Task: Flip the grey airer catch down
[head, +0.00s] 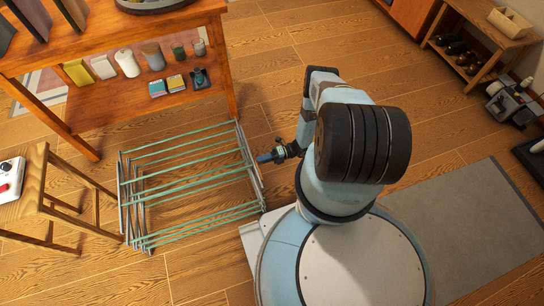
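The airer (190,187) stands on the wooden floor to the left of my body, with pale green rails running between grey end frames. My gripper (264,158) is at the airer's right end frame (248,165), low and pointing left. Its bluish tip is close to or touching that frame; I cannot tell which. The grey catch cannot be made out; it is too small or hidden by my gripper. Whether my fingers are open or shut is too small to see.
A wooden shelf unit (178,118) holding cups and small boxes stands behind the airer. A wooden stool (42,190) bearing a white device is at the left. A grey rug (470,235) lies at the right. A low bench (480,50) with bottles is at the back right. Floor behind my arm is clear.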

